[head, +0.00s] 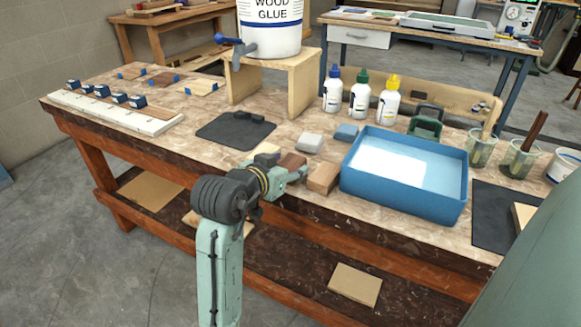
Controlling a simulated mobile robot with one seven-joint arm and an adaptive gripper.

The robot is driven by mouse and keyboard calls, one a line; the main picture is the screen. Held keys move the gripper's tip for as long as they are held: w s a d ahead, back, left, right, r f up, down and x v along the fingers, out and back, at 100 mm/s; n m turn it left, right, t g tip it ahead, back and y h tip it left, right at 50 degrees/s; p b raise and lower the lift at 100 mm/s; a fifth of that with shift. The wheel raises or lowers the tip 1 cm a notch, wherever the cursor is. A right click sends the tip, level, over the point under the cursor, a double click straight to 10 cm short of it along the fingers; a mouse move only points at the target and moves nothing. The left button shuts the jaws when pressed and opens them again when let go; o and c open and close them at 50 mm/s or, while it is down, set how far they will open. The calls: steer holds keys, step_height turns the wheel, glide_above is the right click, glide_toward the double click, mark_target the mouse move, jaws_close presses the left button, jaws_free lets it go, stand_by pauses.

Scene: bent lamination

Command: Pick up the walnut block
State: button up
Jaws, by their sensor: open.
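A dark brown block, which looks like the walnut block (292,160), lies near the front edge of the workbench in the head view. My gripper (294,172) is open, low at the bench's front edge, right at the near side of this block. The gripper hides the block's lower part. I cannot tell whether the fingers touch it or stand around it.
A lighter brown block (323,178) is close on the right, beside a blue tray (408,192). A cream block (267,148), a grey block (309,142) and a blue block (346,132) lie nearby. A dark mat (225,133) is at left. Bottles (360,98) stand behind.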

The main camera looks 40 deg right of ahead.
steer(key=c, duration=0.9)
steer(key=shift+c, duration=0.3)
steer(key=shift+r, duration=0.2)
